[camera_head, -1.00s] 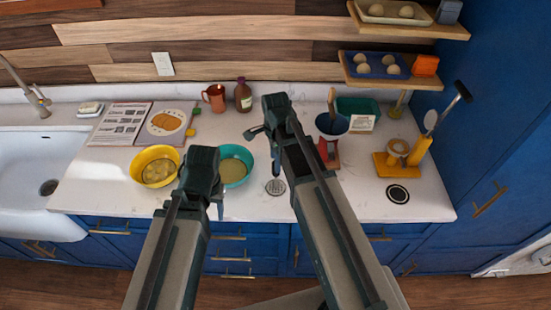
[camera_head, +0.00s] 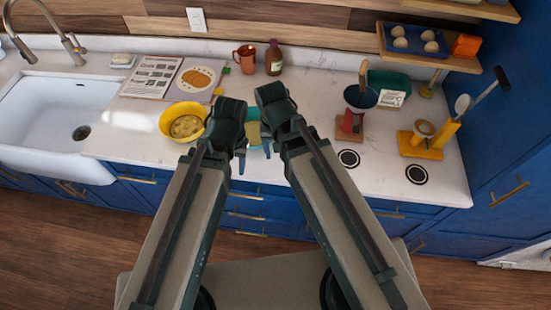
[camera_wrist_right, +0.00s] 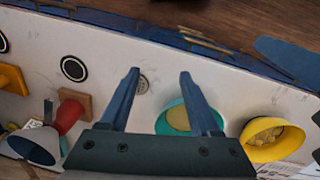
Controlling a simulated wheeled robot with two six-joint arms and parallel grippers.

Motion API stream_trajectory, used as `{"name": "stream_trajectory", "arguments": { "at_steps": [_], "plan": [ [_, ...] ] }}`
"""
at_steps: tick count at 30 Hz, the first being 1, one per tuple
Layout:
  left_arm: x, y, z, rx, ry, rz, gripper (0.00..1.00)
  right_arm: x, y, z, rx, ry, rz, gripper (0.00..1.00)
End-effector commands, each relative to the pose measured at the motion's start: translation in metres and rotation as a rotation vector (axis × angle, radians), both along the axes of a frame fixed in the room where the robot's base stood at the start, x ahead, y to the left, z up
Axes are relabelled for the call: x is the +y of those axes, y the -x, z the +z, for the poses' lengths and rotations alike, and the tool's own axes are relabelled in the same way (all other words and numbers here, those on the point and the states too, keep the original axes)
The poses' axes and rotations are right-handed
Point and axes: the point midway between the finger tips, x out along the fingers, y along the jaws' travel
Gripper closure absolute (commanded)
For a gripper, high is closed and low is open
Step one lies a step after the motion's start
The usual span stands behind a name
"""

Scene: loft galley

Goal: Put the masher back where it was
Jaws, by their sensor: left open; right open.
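I cannot pick out the masher with certainty. A tool with a black end (camera_head: 490,92) leans out of the yellow stand (camera_head: 422,148) at the right of the counter. A grey slotted disc (camera_wrist_right: 143,85) lies on the counter in the right wrist view, partly behind a finger; I cannot tell if it belongs to a masher. My right gripper (camera_head: 268,150) is open and empty, and its fingers (camera_wrist_right: 161,78) spread above the counter by the teal bowl (camera_wrist_right: 166,122). My left gripper (camera_head: 240,162) is open, left of it, in front of the teal bowl.
The yellow bowl (camera_head: 168,122) holds pale lumps. A red stand (camera_head: 350,124) with a dark cup, a green tray (camera_head: 395,80), a brown bottle (camera_head: 274,60) and a copper mug (camera_head: 245,56) stand farther back. Two black rings (camera_head: 348,158) (camera_head: 415,174) mark clear counter at right.

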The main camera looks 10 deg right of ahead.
Motion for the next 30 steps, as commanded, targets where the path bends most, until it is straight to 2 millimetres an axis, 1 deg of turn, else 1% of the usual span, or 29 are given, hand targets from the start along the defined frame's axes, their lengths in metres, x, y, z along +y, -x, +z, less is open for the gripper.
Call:
{"name": "stream_trajectory", "arguments": {
  "at_steps": [1,3,7,11,20,23,26,29,30],
  "plan": [
    [0.000,0.000,0.000,0.000,0.000,0.000,0.50,0.005,0.013,0.000,0.010,0.003,0.111,0.37],
    [0.000,0.000,0.000,0.000,0.000,0.000,0.50,0.010,0.022,0.000,0.021,0.008,0.240,0.37],
    [0.000,0.000,0.000,0.000,0.000,0.000,0.50,0.014,0.031,0.001,0.036,0.014,0.387,0.37],
    [0.000,0.000,0.000,0.000,0.000,0.000,0.50,0.016,0.033,0.001,0.041,0.014,0.436,0.37],
    [0.000,0.000,-0.002,0.000,0.000,0.000,0.50,0.016,0.033,-0.002,0.041,0.014,0.435,0.37],
    [0.000,0.000,-0.012,0.000,0.000,-0.001,0.50,0.016,0.033,-0.011,0.041,0.014,0.435,0.37],
    [0.000,0.000,-0.030,0.000,-0.001,-0.002,0.50,0.016,0.033,-0.029,0.041,0.014,0.436,0.37],
    [0.000,0.000,-0.054,0.000,-0.001,-0.005,0.50,0.016,0.033,-0.054,0.041,0.014,0.438,0.37],
    [0.000,0.000,-0.065,0.000,-0.001,-0.006,0.50,0.016,0.033,-0.065,0.041,0.015,0.439,0.37]
  ]
}}
